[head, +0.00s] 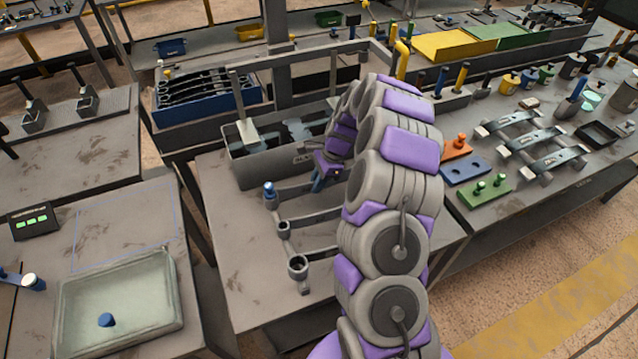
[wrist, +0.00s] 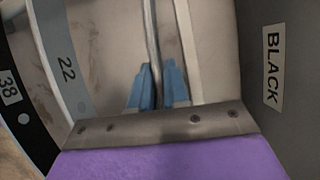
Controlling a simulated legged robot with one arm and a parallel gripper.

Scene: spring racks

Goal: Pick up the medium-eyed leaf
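Three leaves with ring eyes at their left ends lie on the table in the head view. The far one carries a blue-topped eye (head: 270,190), the middle one has a mid-sized eye (head: 283,227), and the near one has the largest eye (head: 298,267). My gripper (head: 317,184) is low beside the far leaf, its blue fingers pointing down. In the wrist view, a thin grey strip (wrist: 151,40) runs between the fingers (wrist: 158,85), which are close to it. I cannot tell whether they press on it. My arm hides the leaves' right ends.
A grey bin (head: 262,172) stands just behind the leaves; a wall labelled BLACK (wrist: 273,75) is close at right in the wrist view. Bands marked 22 (wrist: 66,65) and 38 (wrist: 12,90) lie left. The table's front left (head: 245,275) is clear. A tray (head: 170,290) is left.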

